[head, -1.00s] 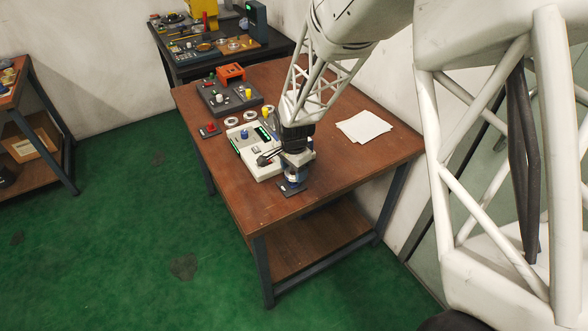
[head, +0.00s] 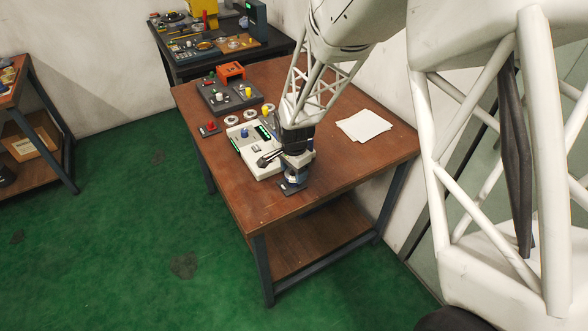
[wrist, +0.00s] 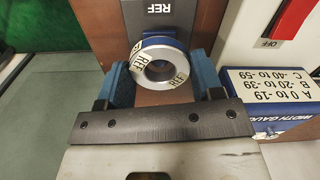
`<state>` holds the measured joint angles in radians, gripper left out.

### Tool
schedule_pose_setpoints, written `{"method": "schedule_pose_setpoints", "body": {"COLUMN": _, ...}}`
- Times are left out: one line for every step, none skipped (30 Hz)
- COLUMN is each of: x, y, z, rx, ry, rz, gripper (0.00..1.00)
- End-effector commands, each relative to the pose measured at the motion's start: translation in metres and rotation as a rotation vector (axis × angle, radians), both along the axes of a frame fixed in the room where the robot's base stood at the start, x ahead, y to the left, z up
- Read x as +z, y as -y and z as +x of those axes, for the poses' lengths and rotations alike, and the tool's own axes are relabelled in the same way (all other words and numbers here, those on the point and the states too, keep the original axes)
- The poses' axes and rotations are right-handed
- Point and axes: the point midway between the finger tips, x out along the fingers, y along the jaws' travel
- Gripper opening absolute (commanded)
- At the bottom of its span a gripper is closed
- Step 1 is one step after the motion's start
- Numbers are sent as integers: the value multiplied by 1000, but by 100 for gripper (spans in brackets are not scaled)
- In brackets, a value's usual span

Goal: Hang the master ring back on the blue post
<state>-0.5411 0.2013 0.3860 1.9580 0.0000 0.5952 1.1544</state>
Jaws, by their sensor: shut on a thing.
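The master ring (wrist: 177,82), pale with REF labels on its face and a blue band at its far side, sits between the blue fingers of my gripper (wrist: 160,77) in the wrist view. My gripper is shut on it. A dark stand marked REF (wrist: 150,10) is just beyond the ring. In the head view my gripper (head: 295,172) is low over the stand's dark base (head: 288,189) near the table's front. The blue post cannot be made out clearly, and I cannot tell whether the ring is around it.
A light grey gauge unit (head: 247,150) with green displays stands close to the left of my gripper. A blue box with a range label (wrist: 270,85) is right of the fingers in the wrist view. Paper sheets (head: 363,125) lie to the right. The table's front is clear.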

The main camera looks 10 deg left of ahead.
Motion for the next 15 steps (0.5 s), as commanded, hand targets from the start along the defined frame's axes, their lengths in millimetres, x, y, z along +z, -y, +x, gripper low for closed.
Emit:
{"method": "schedule_pose_setpoints", "body": {"x": -1, "y": 0, "z": 0, "rx": 0, "ry": 0, "rz": 0, "gripper": 25}}
{"method": "schedule_pose_setpoints", "body": {"x": -2, "y": 0, "z": 0, "rx": 0, "ry": 0, "rz": 0, "gripper": 25}}
{"method": "schedule_pose_setpoints", "body": {"x": -3, "y": 0, "z": 0, "rx": 0, "ry": 0, "rz": 0, "gripper": 25}}
{"method": "schedule_pose_setpoints", "body": {"x": -3, "y": 0, "z": 0, "rx": 0, "ry": 0, "rz": 0, "gripper": 25}}
{"method": "schedule_pose_setpoints", "body": {"x": -4, "y": 0, "z": 0, "rx": 0, "ry": 0, "rz": 0, "gripper": 25}}
{"method": "schedule_pose_setpoints", "body": {"x": -5, "y": 0, "z": 0, "rx": 0, "ry": 0, "rz": 0, "gripper": 25}}
{"method": "schedule_pose_setpoints", "body": {"x": -5, "y": 0, "z": 0, "rx": 0, "ry": 0, "rz": 0, "gripper": 25}}
{"method": "schedule_pose_setpoints", "body": {"x": -6, "y": 0, "z": 0, "rx": 0, "ry": 0, "rz": 0, "gripper": 25}}
{"method": "schedule_pose_setpoints", "body": {"x": -7, "y": 0, "z": 0, "rx": 0, "ry": -1, "rz": -1, "gripper": 25}}
{"method": "schedule_pose_setpoints", "body": {"x": -7, "y": 0, "z": 0, "rx": 0, "ry": -1, "rz": -1, "gripper": 25}}
{"method": "schedule_pose_setpoints", "body": {"x": -7, "y": 0, "z": 0, "rx": 0, "ry": -1, "rz": -1, "gripper": 25}}
{"method": "schedule_pose_setpoints", "body": {"x": -8, "y": 0, "z": 0, "rx": 0, "ry": -1, "rz": -1, "gripper": 25}}
{"method": "schedule_pose_setpoints", "body": {"x": -8, "y": 0, "z": 0, "rx": 0, "ry": -1, "rz": -1, "gripper": 25}}
{"method": "schedule_pose_setpoints", "body": {"x": -8, "y": 0, "z": 0, "rx": 0, "ry": -1, "rz": -1, "gripper": 25}}
{"method": "schedule_pose_setpoints", "body": {"x": -8, "y": 0, "z": 0, "rx": 0, "ry": -1, "rz": -1, "gripper": 25}}
